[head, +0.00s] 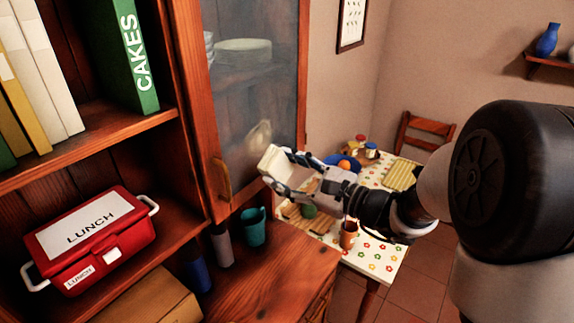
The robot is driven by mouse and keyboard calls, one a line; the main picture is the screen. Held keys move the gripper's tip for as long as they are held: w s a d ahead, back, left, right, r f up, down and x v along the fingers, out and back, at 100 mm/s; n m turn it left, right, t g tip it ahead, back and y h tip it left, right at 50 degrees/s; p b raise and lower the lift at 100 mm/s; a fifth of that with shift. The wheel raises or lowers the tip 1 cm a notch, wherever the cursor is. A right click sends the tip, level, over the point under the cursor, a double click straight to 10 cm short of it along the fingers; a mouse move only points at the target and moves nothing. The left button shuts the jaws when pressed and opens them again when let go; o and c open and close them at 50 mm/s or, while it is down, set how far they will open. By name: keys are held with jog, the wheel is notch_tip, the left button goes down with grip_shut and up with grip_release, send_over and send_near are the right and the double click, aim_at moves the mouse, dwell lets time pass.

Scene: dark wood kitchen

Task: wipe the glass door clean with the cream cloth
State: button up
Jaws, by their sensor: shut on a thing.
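The glass door (258,72) is a wood-framed cabinet door left of centre in the head view. Its pane looks hazy, with a pale smudge or reflection low on it near the gripper. Stacked plates show behind the glass. My gripper (277,166) is shut on the cream cloth (273,158), a small pale block-like pad at its tip. The cloth is in front of the lower right of the door; I cannot tell whether it touches the glass. The door's brass-coloured handle (221,181) is to the left of the cloth.
Below the door, a teal cup (252,227), a grey cup (222,245) and a blue cup (197,274) stand on the wooden counter (262,280). A red lunch box (90,240) sits on the left shelf. Behind my arm is a table with a flowered cloth (378,245).

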jog(key=shift+w+r, duration=0.15)
jog(key=shift+r, duration=0.05)
jog(key=shift+p+x, duration=0.4)
jog(key=shift+x, duration=2.45)
jog(key=shift+x, duration=0.95)
jog(key=shift+w+d+b, duration=0.45)
jog(key=shift+w+d, duration=0.75)
jog(key=shift+w, duration=0.1)
jog(key=shift+w+d, duration=0.7)
jog(key=shift+w, duration=0.25)
jog(key=shift+w+d, duration=0.65)
jog(key=shift+w, duration=0.3)
jog(key=shift+w+d, duration=0.7)
jog(key=shift+w, duration=0.25)
jog(key=shift+f+b, duration=0.1)
jog(key=shift+b, duration=0.3)
